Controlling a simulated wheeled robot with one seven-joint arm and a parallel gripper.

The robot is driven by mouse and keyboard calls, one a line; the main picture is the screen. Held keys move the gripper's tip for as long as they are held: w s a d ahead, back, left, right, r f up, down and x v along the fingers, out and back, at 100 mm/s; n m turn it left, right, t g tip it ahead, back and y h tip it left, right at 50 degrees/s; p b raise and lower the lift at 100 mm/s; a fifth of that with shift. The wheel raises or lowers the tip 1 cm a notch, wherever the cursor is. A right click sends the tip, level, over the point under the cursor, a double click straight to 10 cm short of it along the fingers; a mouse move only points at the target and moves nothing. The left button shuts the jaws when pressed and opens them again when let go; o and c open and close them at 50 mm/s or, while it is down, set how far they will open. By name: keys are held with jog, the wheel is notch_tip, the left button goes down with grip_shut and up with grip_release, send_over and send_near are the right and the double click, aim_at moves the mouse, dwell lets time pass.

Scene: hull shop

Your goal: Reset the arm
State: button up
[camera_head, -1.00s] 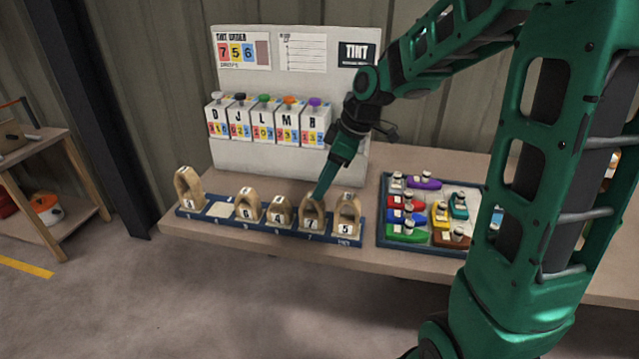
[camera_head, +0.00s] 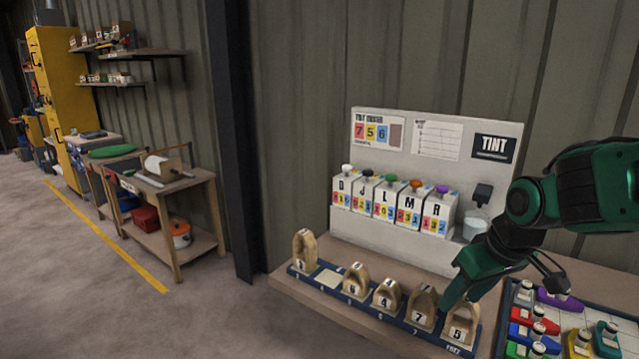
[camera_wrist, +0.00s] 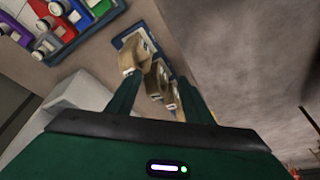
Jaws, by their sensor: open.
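My green arm comes in from the right in the head view. My gripper (camera_head: 450,300) points down near the right end of the blue rack, by the wooden blocks numbered 7 (camera_head: 424,306) and 5 (camera_head: 461,325). In the wrist view my gripper (camera_wrist: 160,95) has its two fingers spread apart. Wooden blocks (camera_wrist: 134,56) show beyond and between the fingers, apparently not held. Whether a finger touches a block is unclear.
The blue rack (camera_head: 335,301) has an empty slot second from left. Behind it stands a tint board (camera_head: 440,140) with several numbered dispensers (camera_head: 392,206). A tray of coloured toy boats (camera_head: 509,300) is at right. A workbench (camera_head: 200,184) and yellow cabinet (camera_head: 55,100) stand far left.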

jog(key=s+d+m+g, duration=0.2)
jog(key=s+d+m, duration=0.3)
jog(key=s, duration=0.5)
jog(key=s+d+f+m+g+h, duration=0.1)
jog(key=s+d+m+g, duration=0.1)
jog(key=s+d+m, duration=0.2)
jog(key=s+d, duration=0.3)
jog(key=s, duration=0.3)
jog(key=shift+s+d+f+m, duration=0.25)
jog(key=shift+s+d+m, duration=0.05)
jog(key=shift+d+m, duration=0.1)
jog(key=shift+w+f, duration=0.25)
jog(key=shift+w, duration=0.4)
